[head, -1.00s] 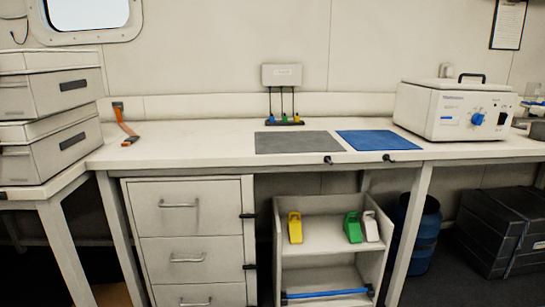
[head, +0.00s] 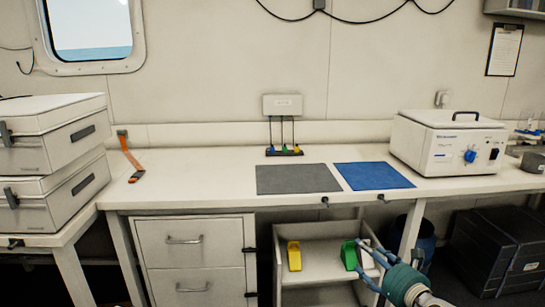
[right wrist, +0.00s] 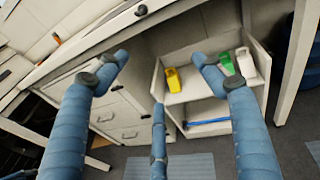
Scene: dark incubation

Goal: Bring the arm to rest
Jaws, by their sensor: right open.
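My right gripper (head: 376,262) shows at the lower right of the head view, in front of the low shelf cart under the bench. In the right wrist view its blue fingers (right wrist: 160,85) are spread wide with nothing between them. Its fingers partly cover the green clip-shaped item (head: 349,255) in the head view and hide most of the white one beside it. My left gripper is not in either view.
The bench (head: 225,190) carries a grey mat (head: 298,179), a blue mat (head: 374,176), a small rack (head: 284,151) and a white box-shaped device (head: 447,148). A yellow item (head: 294,256) stands on the cart shelf (head: 318,268). Stacked cases (head: 48,150) stand left. Drawers (head: 190,260) are below.

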